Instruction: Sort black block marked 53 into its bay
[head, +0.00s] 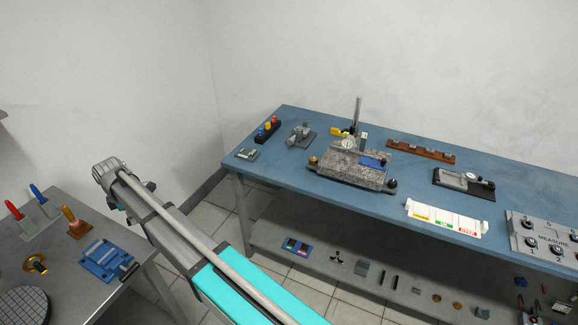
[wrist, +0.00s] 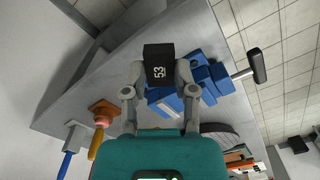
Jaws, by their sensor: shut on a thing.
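The black block (wrist: 159,66) marked 53 in white is held between the two grey fingers of my gripper (wrist: 160,78) in the wrist view. The gripper is shut on it, and the mark faces the wrist camera. Behind the block is a blue vise (wrist: 196,78) on the grey bench. I cannot make out the block in the head view, where my arm crosses the lower left. A white tray (head: 446,219) with yellow, green and red labelled bays lies along the front edge of the blue table (head: 285,178). Its lettering is too small to read surely.
The blue vise (head: 104,259), screwdriver stands (head: 78,229) and a patterned disc (head: 22,308) are on the left bench. On the blue table are a granite plate (head: 350,165), a dark-based fixture (head: 464,183) and a grey MEASURE panel (head: 545,240). A floor gap separates the tables.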

